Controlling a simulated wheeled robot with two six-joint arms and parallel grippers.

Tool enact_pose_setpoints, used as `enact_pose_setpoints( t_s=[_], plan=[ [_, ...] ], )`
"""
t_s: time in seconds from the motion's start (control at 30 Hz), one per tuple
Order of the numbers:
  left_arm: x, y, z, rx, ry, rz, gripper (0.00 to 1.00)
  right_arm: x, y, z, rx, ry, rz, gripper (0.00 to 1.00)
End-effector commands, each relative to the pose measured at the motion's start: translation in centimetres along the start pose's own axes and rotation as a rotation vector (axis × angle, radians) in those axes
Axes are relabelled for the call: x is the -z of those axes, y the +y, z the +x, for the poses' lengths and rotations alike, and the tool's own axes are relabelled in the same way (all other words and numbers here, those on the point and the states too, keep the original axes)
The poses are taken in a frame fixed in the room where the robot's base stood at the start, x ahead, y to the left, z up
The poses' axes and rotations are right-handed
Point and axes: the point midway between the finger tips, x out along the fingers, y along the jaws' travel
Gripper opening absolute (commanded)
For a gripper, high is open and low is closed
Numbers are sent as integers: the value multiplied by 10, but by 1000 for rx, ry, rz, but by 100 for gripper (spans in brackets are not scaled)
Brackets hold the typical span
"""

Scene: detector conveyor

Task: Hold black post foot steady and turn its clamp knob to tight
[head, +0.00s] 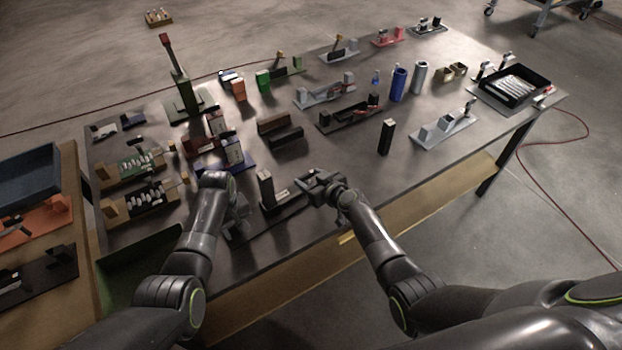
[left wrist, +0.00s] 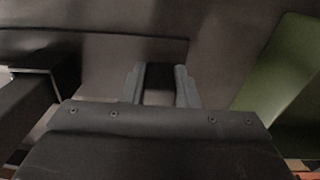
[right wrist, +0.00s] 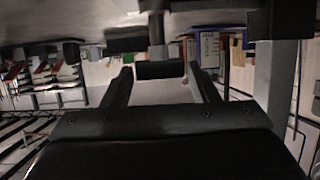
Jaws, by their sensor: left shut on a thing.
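The black post foot stands near the table's front edge in the head view, with an upright post (head: 266,188) and a long dark base (head: 285,207). My left gripper (head: 240,226) is at the base's left end. In the left wrist view, its fingers (left wrist: 160,76) are shut on a dark block (left wrist: 159,83), seemingly part of the foot. My right gripper (head: 318,187) is at the right end of the foot. In the right wrist view, its fingers (right wrist: 160,68) stand apart on either side of a dark knob (right wrist: 160,70) on a short stem. Whether they touch it is unclear.
A separate black post (head: 386,136) stands to the right on the table. Coloured fixtures (head: 232,150) stand behind my left gripper. A green bin (head: 150,262) is left of my left arm. A black tray (head: 512,86) lies at the far right. Bare tabletop lies right of my right gripper.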

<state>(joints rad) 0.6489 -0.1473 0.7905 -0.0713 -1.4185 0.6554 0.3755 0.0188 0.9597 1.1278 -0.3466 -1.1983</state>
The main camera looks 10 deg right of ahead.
Motion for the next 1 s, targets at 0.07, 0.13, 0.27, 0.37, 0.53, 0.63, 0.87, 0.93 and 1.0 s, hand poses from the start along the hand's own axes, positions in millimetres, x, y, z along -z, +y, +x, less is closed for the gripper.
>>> enact_pose_setpoints(
  t_s=[0.07, 0.13, 0.27, 0.37, 0.53, 0.63, 0.87, 0.93, 1.0],
  plan=[
    [0, 0, 0, 0, 1, 0, 0, 0, 0, 0, 0, 0, 0, 43],
    [0, 0, 0, 0, 1, 0, 0, 0, 0, 0, 0, 0, 0, 34],
    [0, 0, 0, 0, 1, 0, 0, 0, 0, 0, -1, 0, 1, 26],
    [0, 0, 0, 0, 2, 0, 0, -1, 0, 0, -10, -3, 5, 26],
    [1, 0, -1, 0, 2, 0, 0, -3, -1, 0, -53, -12, 23, 26],
    [1, 0, -1, 0, 2, 1, 0, -4, -2, 0, -82, -12, 33, 26],
    [1, 0, -1, 0, 2, 1, 0, -2, -2, 0, -121, -5, 48, 26],
    [1, 0, -1, 0, 2, 1, 0, -2, -2, 0, -124, -4, 50, 26],
    [1, 0, -1, 1, 2, 0, 0, -2, -2, -1, -124, -4, 51, 26]
  ],
)
